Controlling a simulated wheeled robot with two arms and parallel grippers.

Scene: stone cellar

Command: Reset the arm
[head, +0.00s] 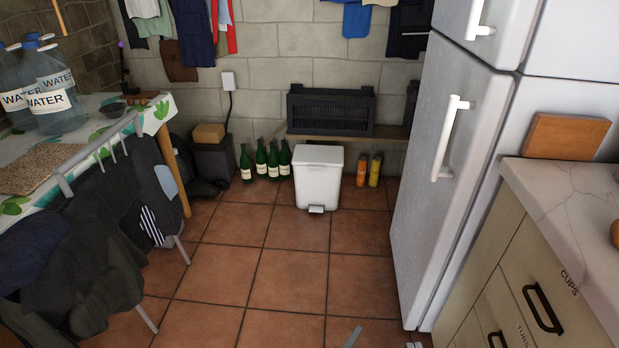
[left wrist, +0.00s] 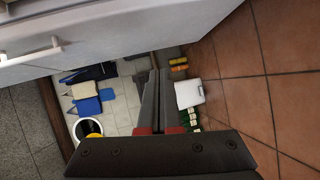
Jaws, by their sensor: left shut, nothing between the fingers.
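My left gripper (left wrist: 159,80) shows in the left wrist view with its two dark fingers together and nothing held between them. It is in free air, with the tiled floor and the far wall behind it. In the head view only a small grey piece (head: 352,336), probably of this gripper, shows at the bottom edge. My right gripper is in neither view.
The white fridge (head: 440,150) and a counter (head: 575,200) stand on the right. A white bin (head: 318,180) and green bottles (head: 262,160) are at the back wall. The middle floor is clear.

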